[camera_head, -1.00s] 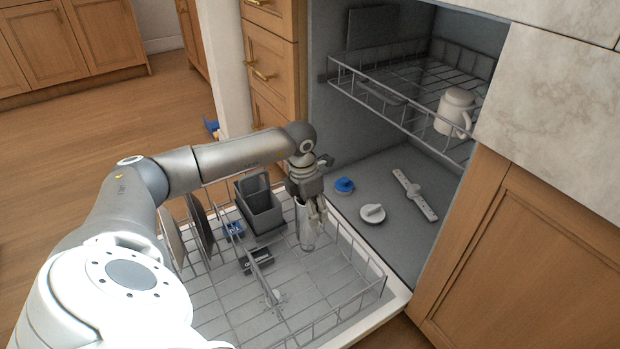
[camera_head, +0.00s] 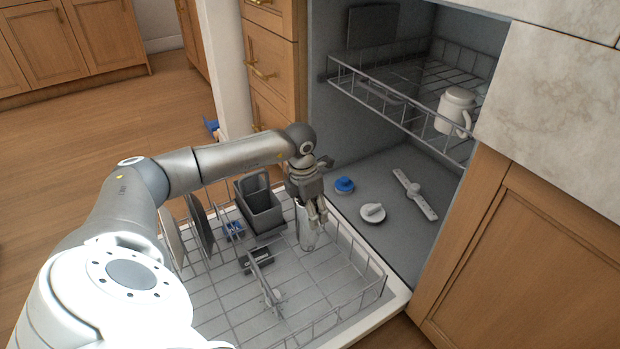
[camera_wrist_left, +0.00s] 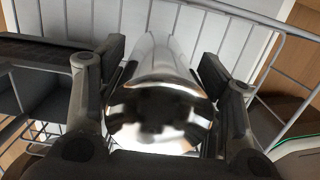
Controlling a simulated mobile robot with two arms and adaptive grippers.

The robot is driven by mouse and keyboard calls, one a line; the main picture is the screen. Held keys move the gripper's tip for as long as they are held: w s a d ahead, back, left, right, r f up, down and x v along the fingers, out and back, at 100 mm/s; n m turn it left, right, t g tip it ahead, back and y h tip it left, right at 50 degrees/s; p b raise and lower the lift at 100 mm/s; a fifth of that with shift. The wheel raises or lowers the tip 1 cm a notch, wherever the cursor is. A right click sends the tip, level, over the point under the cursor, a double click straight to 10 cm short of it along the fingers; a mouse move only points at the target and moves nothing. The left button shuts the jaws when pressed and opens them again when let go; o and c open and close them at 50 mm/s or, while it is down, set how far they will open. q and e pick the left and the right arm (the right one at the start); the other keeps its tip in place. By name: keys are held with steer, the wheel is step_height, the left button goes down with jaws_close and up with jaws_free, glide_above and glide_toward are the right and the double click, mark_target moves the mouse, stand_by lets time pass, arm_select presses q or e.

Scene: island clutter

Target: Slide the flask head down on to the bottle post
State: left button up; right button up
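The flask (camera_head: 306,238) is a shiny metallic cylinder, close to upright over the lower dishwasher rack. My left gripper (camera_head: 311,210) is around its upper part. In the left wrist view my left gripper (camera_wrist_left: 162,75) has one finger on each side of the flask (camera_wrist_left: 160,112), with the pads against its sides. The flask's lower end is near the rack wires. I cannot make out the bottle post, or whether the flask is around it or beside it. My right gripper is not in view.
The pulled-out lower rack (camera_head: 330,322) holds a grey cutlery basket (camera_head: 262,212) and upright plates (camera_head: 173,238) at left. A blue cap (camera_head: 344,185), a white round cap (camera_head: 372,213) and a spray arm (camera_head: 415,194) lie inside the dishwasher. A white mug (camera_head: 453,110) stands on the upper rack.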

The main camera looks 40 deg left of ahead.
arm_select(q)
steer(key=o, duration=0.5)
steer(key=shift+c, duration=0.2)
steer(key=r, duration=0.4)
steer(key=s+r, duration=0.1)
steer(key=r, duration=0.7)
steer(key=shift+s+a, duration=0.2)
steer(key=shift+f, duration=0.1)
